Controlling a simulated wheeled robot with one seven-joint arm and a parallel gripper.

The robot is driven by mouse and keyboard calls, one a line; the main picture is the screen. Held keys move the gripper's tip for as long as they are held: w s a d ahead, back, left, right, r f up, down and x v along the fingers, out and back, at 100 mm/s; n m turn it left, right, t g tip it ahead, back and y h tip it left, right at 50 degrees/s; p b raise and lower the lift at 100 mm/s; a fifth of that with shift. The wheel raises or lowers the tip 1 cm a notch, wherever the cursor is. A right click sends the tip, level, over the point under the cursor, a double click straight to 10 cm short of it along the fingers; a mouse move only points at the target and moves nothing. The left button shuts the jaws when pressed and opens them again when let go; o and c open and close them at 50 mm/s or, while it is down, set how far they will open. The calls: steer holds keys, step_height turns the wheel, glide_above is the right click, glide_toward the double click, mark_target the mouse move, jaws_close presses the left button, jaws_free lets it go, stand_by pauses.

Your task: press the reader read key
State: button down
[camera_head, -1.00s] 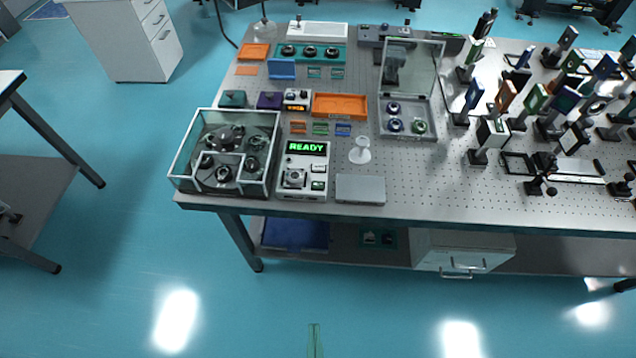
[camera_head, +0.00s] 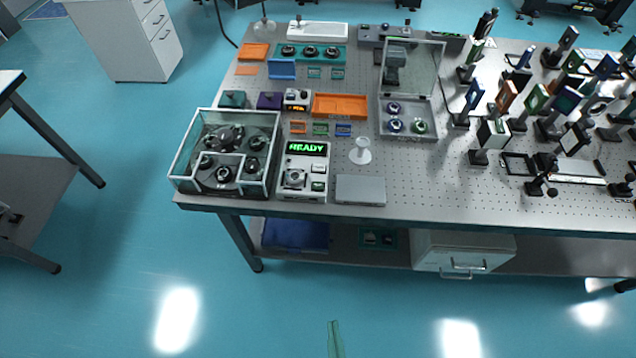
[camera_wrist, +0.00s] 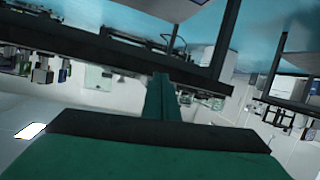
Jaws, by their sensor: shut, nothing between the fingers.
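The reader (camera_head: 303,171) is a pale box at the front left of the optical table, with a dark display showing READY in green. Its front panel has a round dark socket or knob at left and small keys at right, including a green-marked key (camera_head: 318,186); the labels are too small to read. My gripper (camera_head: 335,338) shows as thin green fingers at the bottom edge, over the floor and well in front of the table, apart from the reader. In the wrist view its green fingers (camera_wrist: 160,97) are together and empty. The reader cannot be made out there.
A glass-walled case (camera_head: 225,153) stands left of the reader. A flat grey box (camera_head: 360,190) lies to its right, with a white stand (camera_head: 360,151) behind. Many optic mounts fill the table's right side. The floor before the table is clear.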

mark_target(321, 188)
steer(key=w+d+f+n+g+y, duration=0.1)
steer(key=w+d+f+n+g, duration=0.15)
steer(key=w+d+n, duration=0.65)
steer(key=w+r+g, duration=0.1)
steer(key=w+r, duration=0.2)
steer(key=w, duration=0.3)
steer(key=w+r+n+y, duration=0.1)
steer(key=w+r, duration=0.3)
steer(key=w, duration=0.3)
steer(key=w+d+r+g, duration=0.1)
steer(key=w+r, duration=0.3)
steer(key=w, duration=0.2)
steer(key=shift+w+d+r+g, duration=0.1)
steer(key=shift+w+r+g, duration=0.05)
steer(key=shift+w+g, duration=0.2)
steer(key=w+a+r+n+g+y, duration=0.1)
steer(key=w+a+r+n+y, duration=0.1)
steer(key=w+a+r, duration=0.4)
steer(key=shift+a+r+n, duration=0.9)
steer(key=shift+a+r, duration=1.35)
steer(key=shift+a, duration=0.35)
steer(key=shift+f, duration=4.4)
